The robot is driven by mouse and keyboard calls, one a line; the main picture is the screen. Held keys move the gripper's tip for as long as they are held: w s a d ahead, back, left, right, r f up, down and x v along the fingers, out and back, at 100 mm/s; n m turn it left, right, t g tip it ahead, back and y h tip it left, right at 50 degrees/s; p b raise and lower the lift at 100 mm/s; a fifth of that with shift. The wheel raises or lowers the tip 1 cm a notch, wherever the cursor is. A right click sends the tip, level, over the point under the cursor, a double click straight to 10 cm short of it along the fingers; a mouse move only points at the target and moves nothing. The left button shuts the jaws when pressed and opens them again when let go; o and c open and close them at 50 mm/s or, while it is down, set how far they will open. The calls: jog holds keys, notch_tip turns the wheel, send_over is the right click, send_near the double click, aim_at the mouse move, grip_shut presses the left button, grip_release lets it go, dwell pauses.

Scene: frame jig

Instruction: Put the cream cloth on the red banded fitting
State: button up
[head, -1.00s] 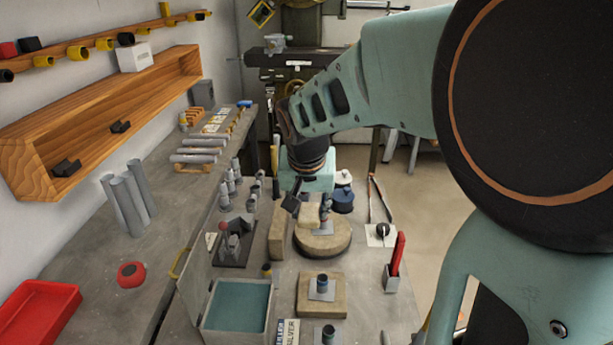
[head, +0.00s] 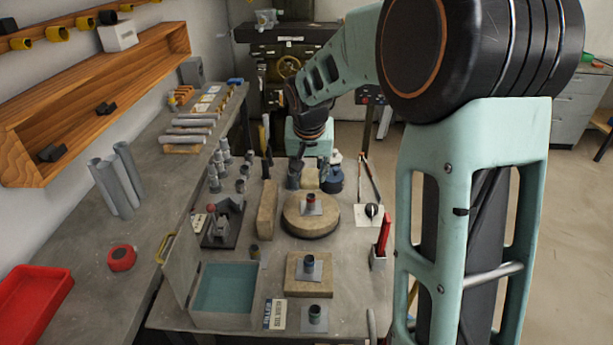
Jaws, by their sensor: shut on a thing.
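My gripper (head: 309,174) points down behind the round wooden block (head: 296,226) and is shut on the cream cloth (head: 309,179). The cloth shows as a small pale patch between the dark fingers, partly hidden by them. The red banded fitting (head: 311,200) stands upright on a grey plate on top of the round block. It is dark with a red band and is uncovered. In the picture the cloth is just above and behind it, apart from it.
A square wooden block (head: 291,283) carries a dark blue fitting (head: 310,262). Another fitting (head: 316,313) stands at the front. An open teal-lined box (head: 225,322), a tall wooden block (head: 267,210) and a red-handled tool (head: 383,236) stand around. A blue container (head: 333,182) is close right of my gripper.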

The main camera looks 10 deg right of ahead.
jog(key=p, duration=0.1)
send_over(311, 197)
notch_tip(311, 197, down, 6)
jog(key=shift+f, duration=1.7)
jog(key=shift+f, duration=0.25)
jog(key=o, duration=0.9)
jog(key=shift+r, duration=0.1)
jog(key=shift+o, duration=0.2)
jog(key=shift+r, duration=0.1)
jog(key=shift+r, duration=0.2)
jog(key=v, duration=1.1)
jog(key=shift+s+a+r+b, duration=0.1)
jog(key=shift+s+r+b, duration=0.05)
jog(key=shift+r+b, duration=0.25)
